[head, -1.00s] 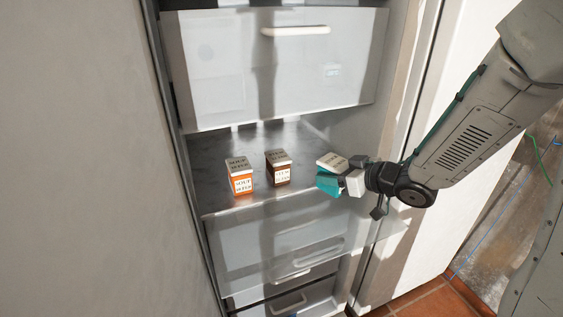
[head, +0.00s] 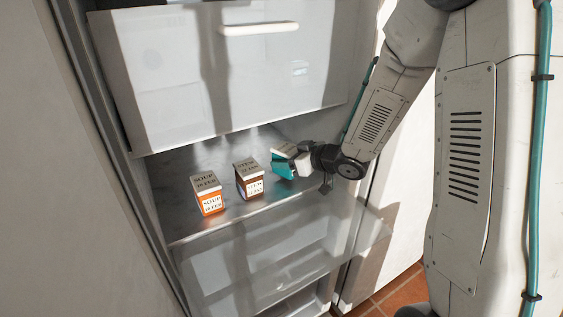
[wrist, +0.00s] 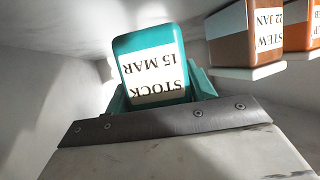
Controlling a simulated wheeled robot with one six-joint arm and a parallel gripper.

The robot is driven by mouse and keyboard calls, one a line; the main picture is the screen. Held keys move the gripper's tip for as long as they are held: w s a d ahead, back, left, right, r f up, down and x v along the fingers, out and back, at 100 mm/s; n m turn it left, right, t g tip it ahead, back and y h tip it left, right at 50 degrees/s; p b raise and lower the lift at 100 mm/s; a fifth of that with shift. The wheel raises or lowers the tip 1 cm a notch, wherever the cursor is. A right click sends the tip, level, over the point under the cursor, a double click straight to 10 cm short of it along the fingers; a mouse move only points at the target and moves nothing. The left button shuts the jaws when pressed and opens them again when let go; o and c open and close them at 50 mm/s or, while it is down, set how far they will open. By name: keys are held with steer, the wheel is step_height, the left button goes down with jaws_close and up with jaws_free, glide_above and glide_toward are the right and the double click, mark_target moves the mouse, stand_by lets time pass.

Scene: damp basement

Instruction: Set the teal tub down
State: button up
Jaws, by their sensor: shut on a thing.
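The teal tub (head: 283,167) has a pale top and is at the right of the open fridge shelf (head: 235,212). In the wrist view the tub (wrist: 150,62) shows a white label reading STOCK 15 MAR, upside down. My gripper (head: 296,163) is shut on the tub, with teal fingers either side of it in the wrist view. The tub is at about shelf height, beside the brown tub. I cannot tell whether its base touches the shelf.
A brown stew tub (head: 249,182) and an orange soup tub (head: 207,198) stand on the shelf to the left. The fridge walls bound the shelf at the sides.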

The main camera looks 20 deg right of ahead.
steer(key=shift+f, duration=0.7)
steer(key=shift+a, duration=0.2)
steer(key=shift+f, duration=0.15)
steer(key=o, duration=1.2)
steer(key=v, duration=1.2)
steer(key=shift+d, duration=0.15)
